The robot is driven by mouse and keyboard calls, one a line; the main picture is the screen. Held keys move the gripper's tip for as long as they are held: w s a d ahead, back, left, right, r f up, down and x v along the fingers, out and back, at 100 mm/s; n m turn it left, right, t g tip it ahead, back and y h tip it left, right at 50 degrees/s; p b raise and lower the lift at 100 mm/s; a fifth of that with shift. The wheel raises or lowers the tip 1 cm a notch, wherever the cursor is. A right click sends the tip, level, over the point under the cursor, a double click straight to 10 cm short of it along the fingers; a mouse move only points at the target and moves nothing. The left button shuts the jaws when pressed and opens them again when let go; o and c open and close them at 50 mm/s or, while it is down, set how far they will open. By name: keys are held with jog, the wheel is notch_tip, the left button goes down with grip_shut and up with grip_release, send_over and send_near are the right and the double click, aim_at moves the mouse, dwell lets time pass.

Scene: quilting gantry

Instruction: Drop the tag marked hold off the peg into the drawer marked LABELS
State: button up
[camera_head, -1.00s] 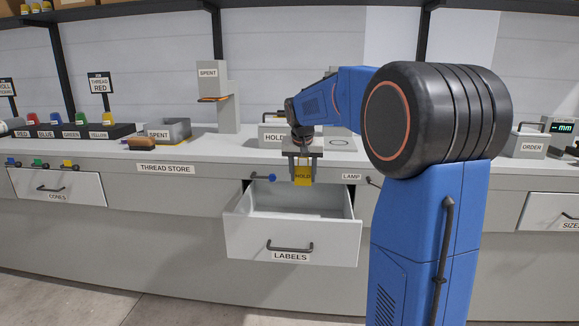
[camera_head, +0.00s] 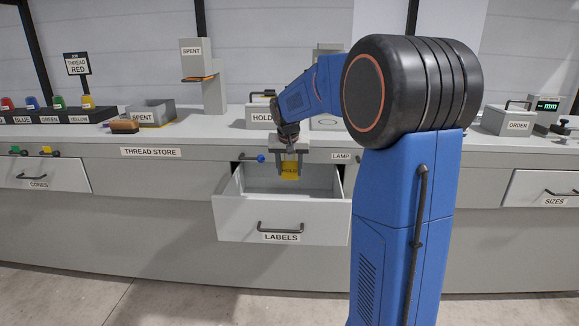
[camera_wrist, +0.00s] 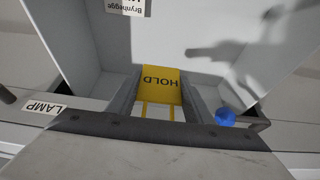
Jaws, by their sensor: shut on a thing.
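The yellow tag marked HOLD (camera_head: 290,171) hangs from my gripper (camera_head: 289,163), which is shut on it. In the wrist view the tag (camera_wrist: 160,86) sits between the two fingers, its lettering upside down. The drawer marked LABELS (camera_head: 282,221) is pulled open, and the tag is over its inside, toward the back.
The counter (camera_head: 180,135) runs behind the drawer. A HOLD box (camera_head: 262,117) stands on it behind my gripper. The LAMP label (camera_head: 342,156) is on the counter front to the right. The CONES drawer (camera_head: 45,174) and SIZES drawer (camera_head: 540,188) are farther aside.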

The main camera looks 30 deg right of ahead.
jog(key=o, duration=1.2)
jog(key=v, duration=1.7)
jog(key=shift+r, duration=0.25)
jog(key=s+a+f+n+y, duration=0.1)
jog(key=s+a+f, duration=0.4)
jog(key=s, duration=0.6)
jog(key=s+a+f+n, duration=0.3)
jog(key=s+a+f, duration=0.2)
jog(key=s+f, duration=0.4)
jog(key=s+a+f+n+t+y, duration=0.1)
jog(key=s+a+f, duration=0.4)
jog(key=s, duration=0.9)
jog(key=shift+s+f+n+y, duration=0.25)
jog(key=shift+f+n+y, duration=0.05)
jog(key=shift+f+n, duration=0.7)
